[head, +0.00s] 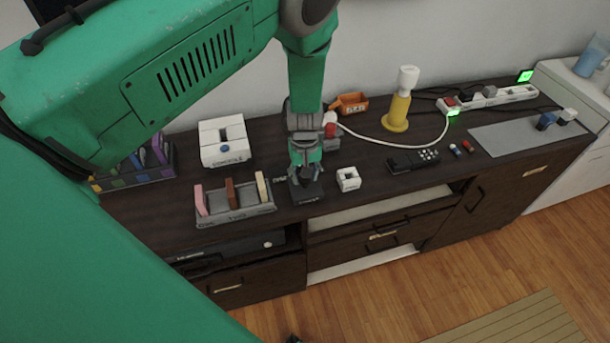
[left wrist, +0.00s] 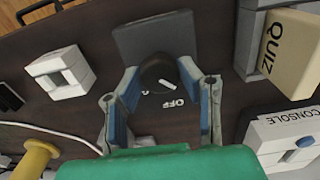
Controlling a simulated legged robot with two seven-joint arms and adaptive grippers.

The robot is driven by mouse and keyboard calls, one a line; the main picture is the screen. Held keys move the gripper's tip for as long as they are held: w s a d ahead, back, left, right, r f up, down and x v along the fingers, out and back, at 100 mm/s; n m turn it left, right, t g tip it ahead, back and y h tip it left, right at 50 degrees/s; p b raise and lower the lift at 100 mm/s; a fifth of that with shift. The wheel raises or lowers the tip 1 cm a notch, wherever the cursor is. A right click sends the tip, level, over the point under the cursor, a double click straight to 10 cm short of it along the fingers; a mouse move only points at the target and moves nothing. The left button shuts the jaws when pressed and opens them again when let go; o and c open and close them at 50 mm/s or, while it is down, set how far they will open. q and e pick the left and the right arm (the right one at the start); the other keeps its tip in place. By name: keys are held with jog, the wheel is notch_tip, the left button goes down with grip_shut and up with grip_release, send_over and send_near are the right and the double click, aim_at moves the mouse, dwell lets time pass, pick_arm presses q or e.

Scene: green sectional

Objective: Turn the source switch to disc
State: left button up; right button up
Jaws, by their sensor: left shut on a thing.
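The source switch (head: 307,192) is a dark box on the cabinet top, below my left gripper (head: 304,172) in the head view. In the left wrist view its black round knob (left wrist: 157,71) bears a short white pointer line. The line slants down and right, towards the white OFF lettering (left wrist: 174,103). Other lettering left of it is mostly covered by the knob. My left gripper (left wrist: 160,84) is shut on the knob, with a blue-padded finger on either side. A disc label cannot be read. My right gripper is not in view.
A slotted rack (head: 236,217) with upright cartridges stands left of the switch, and a white console (head: 224,141) behind it. A small white block (head: 348,179) is close on the right.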

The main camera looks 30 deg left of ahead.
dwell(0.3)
pick_arm(q)
jog(key=o, duration=1.1)
jog(key=shift+d, duration=0.1)
jog(key=shift+o, duration=0.2)
jog(key=shift+r, duration=0.2)
notch_tip(320, 180, up, 11)
jog(key=shift+r, duration=0.2)
